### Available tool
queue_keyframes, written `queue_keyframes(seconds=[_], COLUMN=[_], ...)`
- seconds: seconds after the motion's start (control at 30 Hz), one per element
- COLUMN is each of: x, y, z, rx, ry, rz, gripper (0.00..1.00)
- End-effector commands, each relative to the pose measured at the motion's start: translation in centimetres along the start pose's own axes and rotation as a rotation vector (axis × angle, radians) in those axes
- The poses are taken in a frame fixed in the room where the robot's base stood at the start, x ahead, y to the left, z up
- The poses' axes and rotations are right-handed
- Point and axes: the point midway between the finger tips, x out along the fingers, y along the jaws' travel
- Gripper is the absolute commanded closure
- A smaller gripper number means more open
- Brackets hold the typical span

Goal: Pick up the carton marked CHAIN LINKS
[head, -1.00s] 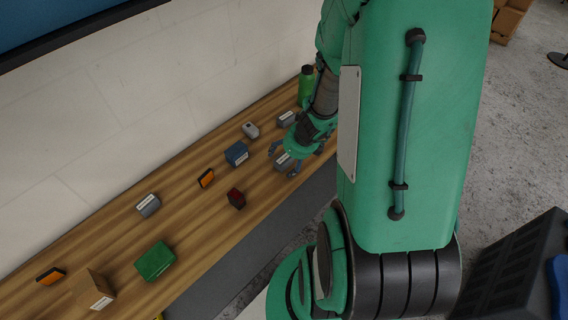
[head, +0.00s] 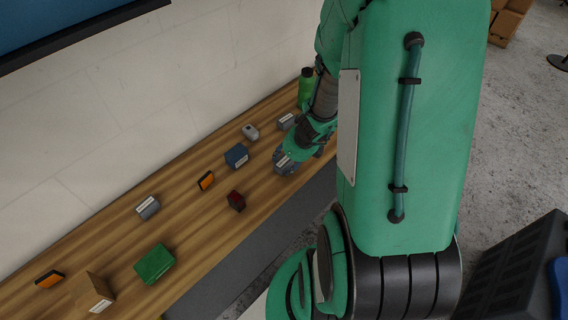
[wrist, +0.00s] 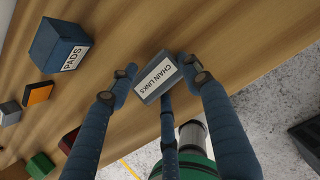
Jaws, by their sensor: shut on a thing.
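The grey carton marked CHAIN LINKS (wrist: 158,78) has a white label that reads clearly in the wrist view. It also shows in the head view (head: 284,166), near the front edge of the wooden bench (head: 195,225). My gripper (wrist: 156,76) is shut on this carton, with blue fingers on its two sides and a third at its lower edge. In the head view my gripper (head: 296,163) partly covers the carton. I cannot tell whether its underside touches the bench.
A blue carton marked PADS (wrist: 60,46) stands left of my gripper. Another grey carton (head: 286,121) and a green bottle (head: 305,90) are behind it. A dark red box (head: 236,200), an orange-black item (head: 206,181) and a green box (head: 155,263) lie further left.

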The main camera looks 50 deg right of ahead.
Motion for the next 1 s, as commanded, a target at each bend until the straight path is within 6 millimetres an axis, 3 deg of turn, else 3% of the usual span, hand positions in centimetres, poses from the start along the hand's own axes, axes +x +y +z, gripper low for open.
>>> queue_keyframes(seconds=[0.47, 0.8, 1.0], x=[-0.7, -3.6, -4.3], y=[0.1, 0.0, 1.4], z=[0.2, 1.5, -0.7], rx=[-0.001, -0.001, 0.001], ry=[0.002, 0.0, 0.001], rz=[0.001, -0.001, 0.0], gripper=[0.83, 0.83, 0.83])
